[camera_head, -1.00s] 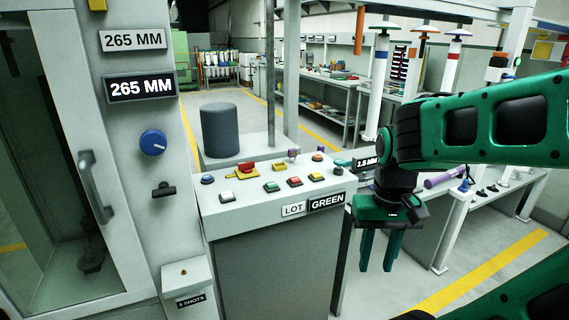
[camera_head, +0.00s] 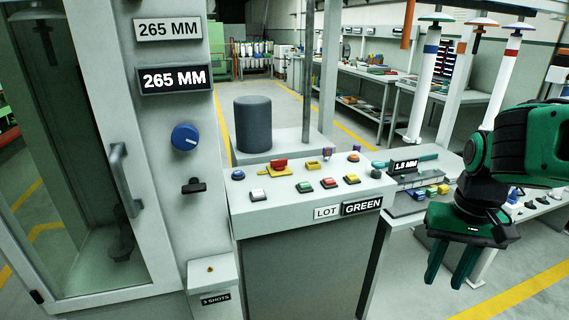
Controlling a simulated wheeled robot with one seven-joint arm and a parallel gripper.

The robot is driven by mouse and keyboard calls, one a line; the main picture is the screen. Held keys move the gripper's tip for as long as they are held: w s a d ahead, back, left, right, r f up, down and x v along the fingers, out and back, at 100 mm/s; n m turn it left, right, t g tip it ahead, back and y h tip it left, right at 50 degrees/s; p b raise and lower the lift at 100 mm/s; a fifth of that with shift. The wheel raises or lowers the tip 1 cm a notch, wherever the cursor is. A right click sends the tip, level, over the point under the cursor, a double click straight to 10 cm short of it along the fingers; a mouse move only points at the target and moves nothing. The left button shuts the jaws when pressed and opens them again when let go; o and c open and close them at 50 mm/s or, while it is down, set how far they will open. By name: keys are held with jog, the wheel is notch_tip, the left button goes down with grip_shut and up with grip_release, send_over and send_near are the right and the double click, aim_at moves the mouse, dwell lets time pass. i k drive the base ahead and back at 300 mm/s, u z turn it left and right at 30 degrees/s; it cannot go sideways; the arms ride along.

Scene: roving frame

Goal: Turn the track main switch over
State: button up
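A red handle on a yellow base (camera_head: 280,166) sits at the back of the grey console's sloped top. It looks like a main switch, but I can read no track label on it. A blue round knob (camera_head: 185,138) and a black lever-like switch (camera_head: 192,186) are on the grey post to the left. My gripper (camera_head: 446,284) hangs at the right, pointing down, its two green fingers apart with nothing between them. It is right of the console, well away from these controls.
A glass door with a grey handle (camera_head: 126,180) stands at left. A dark cylinder (camera_head: 253,124) stands behind the console. A bench with a 1.5 MM sign (camera_head: 405,166) is at right.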

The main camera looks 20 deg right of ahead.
aim_at(277, 165)
jog(key=i, duration=0.95)
jog(key=u, duration=0.1)
